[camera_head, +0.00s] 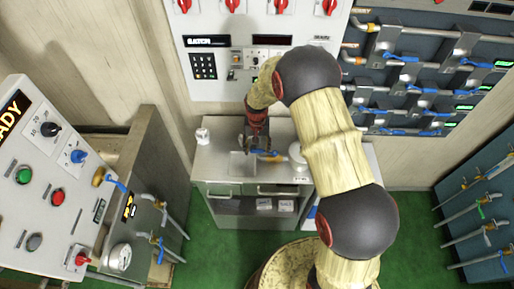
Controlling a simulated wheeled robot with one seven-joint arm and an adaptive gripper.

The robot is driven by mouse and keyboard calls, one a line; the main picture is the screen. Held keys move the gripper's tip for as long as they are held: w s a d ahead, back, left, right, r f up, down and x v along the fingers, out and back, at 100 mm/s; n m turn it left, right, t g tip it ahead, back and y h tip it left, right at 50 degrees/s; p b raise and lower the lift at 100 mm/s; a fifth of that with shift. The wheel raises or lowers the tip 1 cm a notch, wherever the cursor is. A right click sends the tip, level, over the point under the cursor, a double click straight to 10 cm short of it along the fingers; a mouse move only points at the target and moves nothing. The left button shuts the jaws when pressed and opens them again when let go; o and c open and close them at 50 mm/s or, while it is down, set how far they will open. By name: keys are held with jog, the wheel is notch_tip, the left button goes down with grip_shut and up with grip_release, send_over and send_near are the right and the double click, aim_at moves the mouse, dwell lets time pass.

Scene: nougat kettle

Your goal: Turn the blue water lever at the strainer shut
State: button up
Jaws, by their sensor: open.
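My gripper (256,143) is small in the view and points down over the metal counter (214,168) in the middle. It is open. A brass-coloured part (296,152) and a pale round piece lie just right of the lever. No label for the strainer can be read, and my arm hides part of the area to the right.
A white jar (203,135) stands at the counter's left. The control panel (221,91) is on the wall behind. A grey button console (48,195) and pipes with blue levers (158,241) are at left. More blue-levered pipes are at right. Green floor (412,220) is open at right.

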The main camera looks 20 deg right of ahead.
jog(key=shift+f, duration=0.1)
jog(key=shift+c, duration=1)
grip_shut()
